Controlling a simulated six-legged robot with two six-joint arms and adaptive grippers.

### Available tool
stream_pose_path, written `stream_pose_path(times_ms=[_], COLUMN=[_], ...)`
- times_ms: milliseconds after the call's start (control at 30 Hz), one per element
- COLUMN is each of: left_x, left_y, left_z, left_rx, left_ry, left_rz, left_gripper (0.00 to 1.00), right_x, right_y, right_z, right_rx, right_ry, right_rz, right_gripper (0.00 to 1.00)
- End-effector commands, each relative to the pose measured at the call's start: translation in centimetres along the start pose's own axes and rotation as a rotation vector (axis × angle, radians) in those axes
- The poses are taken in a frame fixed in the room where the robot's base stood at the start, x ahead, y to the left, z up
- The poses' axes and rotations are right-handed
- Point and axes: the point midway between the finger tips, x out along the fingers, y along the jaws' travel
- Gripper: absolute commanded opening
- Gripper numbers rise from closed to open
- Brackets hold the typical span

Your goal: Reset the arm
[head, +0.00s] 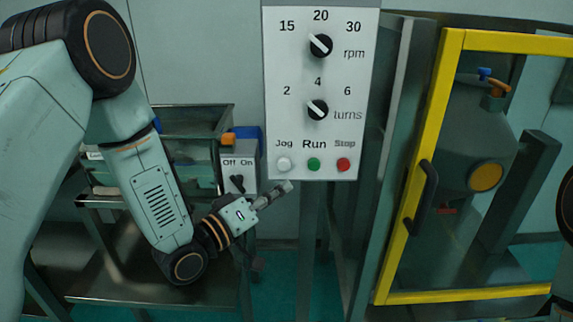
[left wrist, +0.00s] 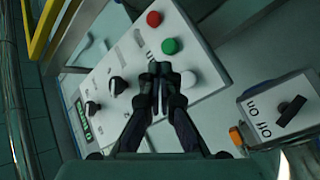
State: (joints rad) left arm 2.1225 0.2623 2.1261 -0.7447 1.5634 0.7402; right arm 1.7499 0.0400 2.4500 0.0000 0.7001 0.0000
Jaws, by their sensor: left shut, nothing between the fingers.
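My left arm (head: 150,195) comes in from the left in the head view. My left gripper (head: 280,190) is shut and empty. In the head view it appears just below the white Jog button (head: 284,164) of the control panel (head: 345,90). In the left wrist view the shut fingers (left wrist: 158,72) point at the panel, between the rpm and turns knobs and the buttons. I cannot tell whether they touch it. The green Run button (head: 314,164) and red Stop button (head: 343,165) are to the right. My right gripper is not in view.
An Off/On switch box (head: 238,172) stands left of the panel, beside a metal sieve frame (head: 180,118). At the right is a yellow-framed door (head: 420,150) with a black handle (head: 421,198), in front of a grey vessel (head: 468,130). Teal floor shows below.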

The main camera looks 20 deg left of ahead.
Motion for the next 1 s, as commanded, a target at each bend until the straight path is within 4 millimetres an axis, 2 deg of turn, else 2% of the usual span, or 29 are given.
stream_pose_path(times_ms=[67,133,267,300,400,467,600,800,900,1000], left_x=[0.0,-0.1,-2.5,-4.0,-8.2,-11.1,-18.6,-29.4,-33.3,-35.6], left_y=[-0.1,-1.2,-6.1,-7.7,-10.8,-12.1,-13.8,-13.3,-12.5,-12.0], left_z=[0.1,0.7,4.0,5.8,9.9,12.3,17.6,23.3,25.0,26.3], left_rx=[0.025,0.086,0.228,0.259,0.306,0.321,0.324,0.271,0.238,0.228], left_ry=[-0.006,-0.033,-0.173,-0.241,-0.411,-0.517,-0.765,-1.084,-1.18,-1.238], left_rz=[-0.007,-0.058,-0.304,-0.387,-0.556,-0.641,-0.809,-0.989,-1.047,-1.06], left_gripper=[0.0,0.0,0.0,0.0,0.0,0.0,0.0,0.0,0.0,0.0], right_x=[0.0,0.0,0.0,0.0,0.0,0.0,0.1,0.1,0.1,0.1], right_y=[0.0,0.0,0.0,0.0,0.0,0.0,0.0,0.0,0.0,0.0], right_z=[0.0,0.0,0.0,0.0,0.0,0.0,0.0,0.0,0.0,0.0], right_rx=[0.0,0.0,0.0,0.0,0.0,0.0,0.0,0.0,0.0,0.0], right_ry=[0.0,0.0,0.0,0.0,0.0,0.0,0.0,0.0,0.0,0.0], right_rz=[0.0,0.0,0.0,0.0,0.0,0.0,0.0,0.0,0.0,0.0], right_gripper=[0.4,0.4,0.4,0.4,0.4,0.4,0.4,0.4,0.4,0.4])
